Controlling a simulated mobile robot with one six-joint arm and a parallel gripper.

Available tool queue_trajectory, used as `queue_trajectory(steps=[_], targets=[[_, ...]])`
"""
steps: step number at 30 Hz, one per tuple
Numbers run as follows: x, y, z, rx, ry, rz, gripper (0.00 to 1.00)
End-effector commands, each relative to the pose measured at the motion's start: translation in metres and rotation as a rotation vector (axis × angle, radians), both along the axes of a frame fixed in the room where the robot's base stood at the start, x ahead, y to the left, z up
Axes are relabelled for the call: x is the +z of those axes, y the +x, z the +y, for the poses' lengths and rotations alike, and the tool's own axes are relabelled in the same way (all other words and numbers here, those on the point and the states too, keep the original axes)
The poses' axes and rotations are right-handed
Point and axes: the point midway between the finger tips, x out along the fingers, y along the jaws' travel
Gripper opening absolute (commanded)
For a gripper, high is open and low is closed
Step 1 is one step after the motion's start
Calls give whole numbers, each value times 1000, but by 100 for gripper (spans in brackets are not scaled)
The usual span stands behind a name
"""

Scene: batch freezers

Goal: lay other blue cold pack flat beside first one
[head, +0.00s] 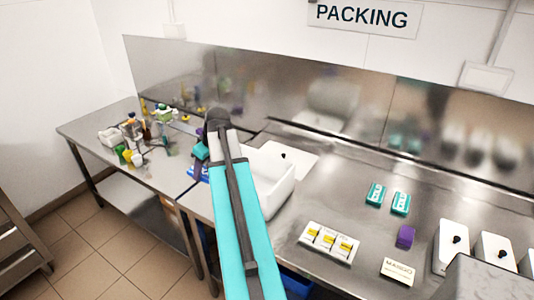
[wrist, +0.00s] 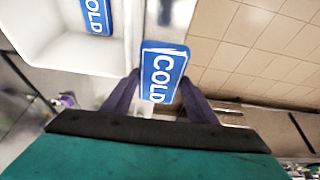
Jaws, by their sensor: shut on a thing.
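My gripper (wrist: 160,88) is shut on a blue cold pack (wrist: 163,68) with white COLD lettering, held between its two dark fingers. The other blue cold pack (wrist: 97,14) lies inside a white bin (wrist: 60,48), at the upper left of the wrist view and cut off by the frame's edge. The held pack is outside the bin, beyond its wall. In the head view, the white bin (head: 272,206) stands on the steel bench, its inside partly hidden by my arm. A bit of blue (head: 198,173) shows left of my arm, by my gripper.
A white board or lid (head: 290,158) lies behind the bin. Teal boxes (head: 375,194), a tray of yellow-and-white packs (head: 329,240), a purple block (head: 405,237) and a MANGO card (head: 397,270) are on the right. Bottles (head: 130,130) crowd the left table.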

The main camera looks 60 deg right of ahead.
Motion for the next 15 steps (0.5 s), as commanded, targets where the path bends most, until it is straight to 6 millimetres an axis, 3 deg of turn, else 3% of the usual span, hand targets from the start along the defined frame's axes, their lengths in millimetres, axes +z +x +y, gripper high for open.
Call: queue_trajectory(steps=[3,15], targets=[[6,-23,-31,-7,1,1,22],[13,-109,-117,-12,2,0,22]])
